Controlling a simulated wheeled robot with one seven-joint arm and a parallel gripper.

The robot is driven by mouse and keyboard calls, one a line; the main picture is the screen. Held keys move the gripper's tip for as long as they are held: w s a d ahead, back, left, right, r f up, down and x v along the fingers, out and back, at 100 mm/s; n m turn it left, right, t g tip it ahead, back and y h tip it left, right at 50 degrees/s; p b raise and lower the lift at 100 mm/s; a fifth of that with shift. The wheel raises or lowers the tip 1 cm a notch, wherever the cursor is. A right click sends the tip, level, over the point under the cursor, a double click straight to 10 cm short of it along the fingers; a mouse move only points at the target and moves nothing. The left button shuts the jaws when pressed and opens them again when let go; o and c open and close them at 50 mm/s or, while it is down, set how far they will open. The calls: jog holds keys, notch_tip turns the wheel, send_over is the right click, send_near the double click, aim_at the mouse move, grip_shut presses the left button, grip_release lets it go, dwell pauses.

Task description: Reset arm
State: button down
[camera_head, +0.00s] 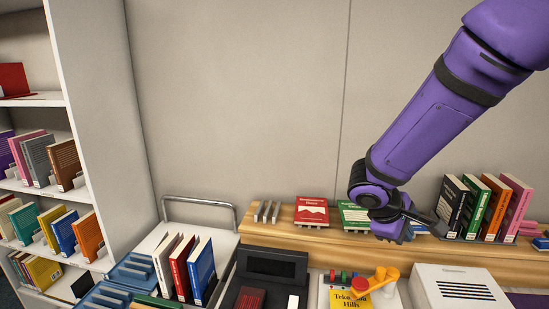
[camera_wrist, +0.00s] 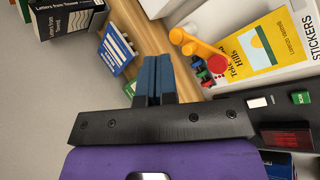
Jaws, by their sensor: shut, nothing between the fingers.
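My purple arm reaches down from the upper right in the head view. My gripper (camera_head: 436,226) is over the wooden shelf, just left of the upright books, and partly hides a blue book lying there. In the wrist view my gripper (camera_wrist: 154,64) shows its two blue-grey fingers pressed together with nothing between them. The blue book (camera_wrist: 117,48) lies left of the fingertips, and a black book (camera_wrist: 68,20) is farther left. Whether the fingers touch anything in the head view is hard to tell.
A red book (camera_head: 312,211) and a green book (camera_head: 353,215) lie on the wooden shelf (camera_head: 270,231). Upright books (camera_head: 478,212) stand to the right. A yellow book (camera_head: 347,299) and a yellow-orange object (camera_head: 375,281) are below. A white bookcase (camera_head: 104,140) stands left. The wall area above is clear.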

jog(key=s+d+r+m+t+y, duration=0.2)
jog(key=s+r+m+y, duration=0.5)
jog(key=s+r, duration=1)
jog(key=s+m+t, duration=0.1)
jog(key=s+m, duration=0.1)
jog(key=s, duration=0.1)
